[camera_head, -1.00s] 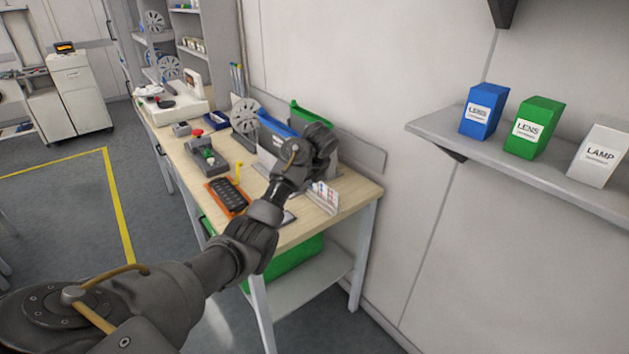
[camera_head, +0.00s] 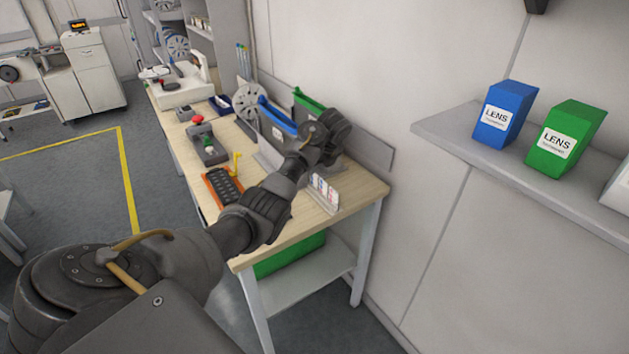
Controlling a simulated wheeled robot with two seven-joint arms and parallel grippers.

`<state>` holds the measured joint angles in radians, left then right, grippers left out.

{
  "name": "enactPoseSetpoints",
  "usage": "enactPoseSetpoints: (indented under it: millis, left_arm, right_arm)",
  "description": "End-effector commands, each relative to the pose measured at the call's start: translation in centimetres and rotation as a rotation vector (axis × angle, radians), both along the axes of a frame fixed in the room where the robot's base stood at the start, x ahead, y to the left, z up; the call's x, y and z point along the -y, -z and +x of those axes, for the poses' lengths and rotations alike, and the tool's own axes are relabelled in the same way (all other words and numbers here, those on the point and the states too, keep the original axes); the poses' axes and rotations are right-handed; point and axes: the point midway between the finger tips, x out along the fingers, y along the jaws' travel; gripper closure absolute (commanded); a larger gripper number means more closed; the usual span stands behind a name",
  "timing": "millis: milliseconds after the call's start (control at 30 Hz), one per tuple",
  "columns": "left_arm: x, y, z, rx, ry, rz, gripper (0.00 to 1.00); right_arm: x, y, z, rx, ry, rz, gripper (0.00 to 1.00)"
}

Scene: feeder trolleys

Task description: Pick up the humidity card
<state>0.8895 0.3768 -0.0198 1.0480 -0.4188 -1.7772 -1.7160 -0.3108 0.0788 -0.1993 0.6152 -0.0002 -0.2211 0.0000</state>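A small white card with red and blue marks (camera_head: 325,188), which looks like the humidity card, stands near the right edge of the wooden bench (camera_head: 345,207). A clear or pale holder seems to be around its foot. My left arm reaches in from the lower left across the bench. My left gripper (camera_head: 335,140) is behind and above the card, in front of the bins, apart from the card in the picture. Its fingers are dark and hidden by the wrist, so I cannot see whether they are open or hold anything. My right gripper is out of view.
A blue-edged bin (camera_head: 279,119) and a green-edged bin (camera_head: 306,101) stand behind the gripper. A black keypad on an orange base (camera_head: 223,186) and a red-button box (camera_head: 205,143) lie left. A wall shelf (camera_head: 455,140) with lens boxes juts out at right.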

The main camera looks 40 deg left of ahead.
Motion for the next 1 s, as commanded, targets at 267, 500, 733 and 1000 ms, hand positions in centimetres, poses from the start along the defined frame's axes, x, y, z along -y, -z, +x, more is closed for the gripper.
enactPoseSetpoints:
  millis: [267, 500, 733, 1000]
  left_arm:
    - [-0.2, 0.9, 0.2, -0.001, 0.004, 0.000, 0.70]
    - [-1.2, 4.3, 0.5, -0.004, 0.003, -0.001, 0.70]
    - [-1.7, 5.5, 0.7, 0.000, 0.004, 0.000, 0.70]
    - [-1.7, 5.4, 0.7, 0.000, 0.004, 0.000, 0.86]
  right_arm:
    - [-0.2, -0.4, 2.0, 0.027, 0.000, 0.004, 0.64]
    - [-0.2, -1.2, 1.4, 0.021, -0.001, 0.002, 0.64]
    - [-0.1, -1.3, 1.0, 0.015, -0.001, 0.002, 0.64]
    - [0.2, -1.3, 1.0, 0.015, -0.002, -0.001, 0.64]
